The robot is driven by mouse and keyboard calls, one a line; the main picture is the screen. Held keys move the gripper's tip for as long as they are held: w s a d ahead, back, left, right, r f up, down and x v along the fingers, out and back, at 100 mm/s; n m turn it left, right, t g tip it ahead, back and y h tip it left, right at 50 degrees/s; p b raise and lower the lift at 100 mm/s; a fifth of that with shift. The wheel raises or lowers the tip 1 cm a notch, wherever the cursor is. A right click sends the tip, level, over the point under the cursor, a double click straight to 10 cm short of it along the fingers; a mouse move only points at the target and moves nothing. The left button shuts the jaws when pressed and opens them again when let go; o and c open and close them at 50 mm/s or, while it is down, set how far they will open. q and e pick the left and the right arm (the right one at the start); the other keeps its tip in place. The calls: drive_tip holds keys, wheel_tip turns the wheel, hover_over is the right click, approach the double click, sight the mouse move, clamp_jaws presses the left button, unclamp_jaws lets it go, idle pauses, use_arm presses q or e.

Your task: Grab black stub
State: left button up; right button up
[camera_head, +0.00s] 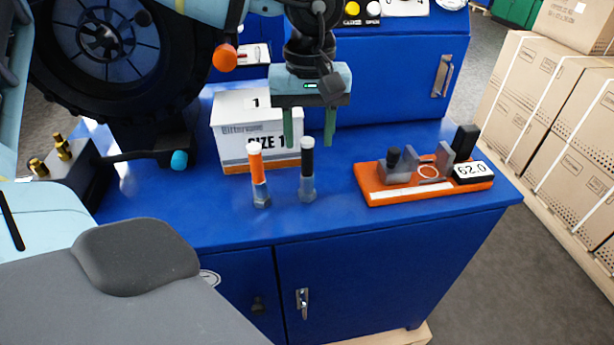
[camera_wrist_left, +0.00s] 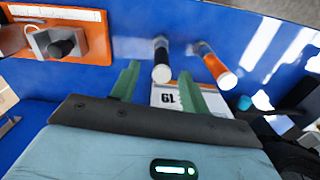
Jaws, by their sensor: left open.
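The black stub (camera_head: 307,165) stands upright on the blue cabinet top, with a white upper end and a grey metal hex base. An orange stub (camera_head: 257,170) of the same shape stands to its left. My left gripper (camera_head: 308,140) points down with its green fingers apart, above and around the height of the black stub's top. In the left wrist view the black stub (camera_wrist_left: 161,62) shows between and beyond the fingertips of the left gripper (camera_wrist_left: 158,78), and the orange stub (camera_wrist_left: 215,65) is to the right, outside the fingers. I cannot see contact. The right gripper is out of view.
A white box (camera_head: 232,145) stands behind the stubs. An orange gauge fixture (camera_head: 425,190) with a 62.0 display sits to the right on the blue cabinet top (camera_head: 330,220). A black hose with brass fittings (camera_head: 62,150) is at left. Cartons (camera_head: 545,115) are stacked at far right.

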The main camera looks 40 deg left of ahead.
sight(307, 156)
use_arm(q)
drive_tip(key=shift+a+f+p, duration=0.15)
drive_tip(key=shift+f+p, duration=0.3)
drive_tip(key=shift+f, duration=2.25)
clamp_jaws()
